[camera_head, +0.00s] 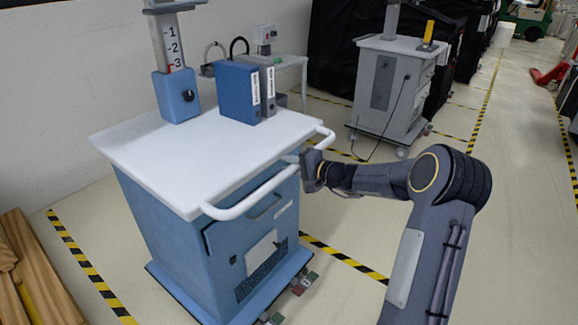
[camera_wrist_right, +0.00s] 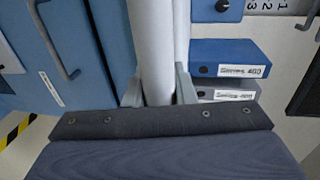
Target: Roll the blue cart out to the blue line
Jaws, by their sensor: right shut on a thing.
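The blue cart (camera_head: 170,225) stands at the left-centre of the head view, with a white top and a white push handle (camera_head: 262,195) along its right side. My right gripper (camera_head: 303,163) is at the far half of that handle. In the right wrist view the white handle bar (camera_wrist_right: 152,45) passes between the fingers of my right gripper (camera_wrist_right: 158,92), which is shut on it. Two binders (camera_head: 240,92) and a blue box with a numbered post (camera_head: 177,95) stand on the top. No blue line shows. My left gripper is not in view.
A grey cart (camera_head: 383,92) with a cable stands behind to the right. Yellow-black floor tape (camera_head: 345,259) runs right of the blue cart, and more (camera_head: 85,262) runs left. Brown boards (camera_head: 35,270) lie at the lower left. Floor at the right is open.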

